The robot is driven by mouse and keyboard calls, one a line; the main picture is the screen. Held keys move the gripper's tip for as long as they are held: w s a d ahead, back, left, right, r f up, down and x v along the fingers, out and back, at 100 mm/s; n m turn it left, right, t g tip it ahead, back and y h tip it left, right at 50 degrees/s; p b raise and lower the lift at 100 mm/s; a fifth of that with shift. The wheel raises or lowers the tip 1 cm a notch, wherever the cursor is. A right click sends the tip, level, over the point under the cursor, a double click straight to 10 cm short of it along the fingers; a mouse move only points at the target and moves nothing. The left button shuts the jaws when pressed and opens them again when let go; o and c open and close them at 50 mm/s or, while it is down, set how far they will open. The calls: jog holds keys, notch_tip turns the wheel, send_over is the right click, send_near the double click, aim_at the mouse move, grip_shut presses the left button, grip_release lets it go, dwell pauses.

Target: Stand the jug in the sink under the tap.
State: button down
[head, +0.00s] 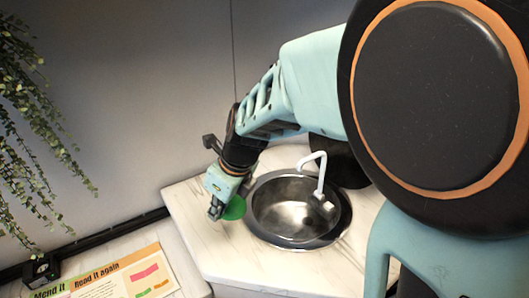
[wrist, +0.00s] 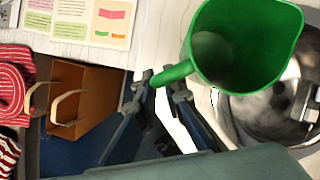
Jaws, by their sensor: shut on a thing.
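The green jug (wrist: 244,50) is in my gripper (wrist: 165,85), which is shut on its handle in the wrist view. Its open mouth faces the wrist camera, and it looks empty. In the head view, only part of the jug (head: 234,208) shows beside my gripper (head: 215,208), at the left rim of the sink. The round steel sink (head: 290,212) is empty in what shows. The white tap (head: 319,175) stands at its back right, with its spout over the bowl. The sink (wrist: 262,112) is partly hidden by the jug in the wrist view. The height of the jug above the counter is hard to tell.
The marble counter (head: 200,225) is clear to the left of the sink. A printed sheet (head: 125,278) lies on the surface at the lower left. A brown paper bag (wrist: 85,98) and red striped cloth (wrist: 12,85) lie lower down. Hanging leaves (head: 25,130) are at the far left.

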jog(key=w+d+f+m+b, duration=0.1)
jog(key=w+d+f+b, duration=0.1)
jog(key=w+d+f, duration=0.1)
jog(key=w+d+f+m+t+h+b, duration=0.1)
jog(key=w+d+f+m+b, duration=0.1)
jog(key=w+d+f, duration=0.1)
jog(key=shift+w+d+f, duration=0.1)
jog(key=shift+w+f, duration=0.4)
jog(key=shift+f, duration=0.05)
jog(key=w+d+f+m+h+b, duration=0.1)
jog(key=w+d+f+m+b, duration=0.4)
jog(key=d, duration=0.3)
jog(key=shift+n+t, duration=0.3)
jog(key=shift+t, duration=0.1)
jog(key=shift+w+d+f+b, duration=0.15)
jog(key=shift+w+f+b, duration=0.25)
jog(key=shift+f, duration=1.4)
jog(key=shift+w+d+f+b, duration=0.15)
jog(key=shift+f+b, duration=0.4)
jog(key=shift+f, duration=1.3)
jog(key=shift+w+d+f+b, duration=0.15)
jog(key=shift+w+f+b, duration=0.25)
jog(key=shift+f, duration=1.4)
jog(key=shift+s+f, duration=0.1)
jog(key=c, duration=2.1)
grip_release()
jog(key=shift+o, duration=0.3)
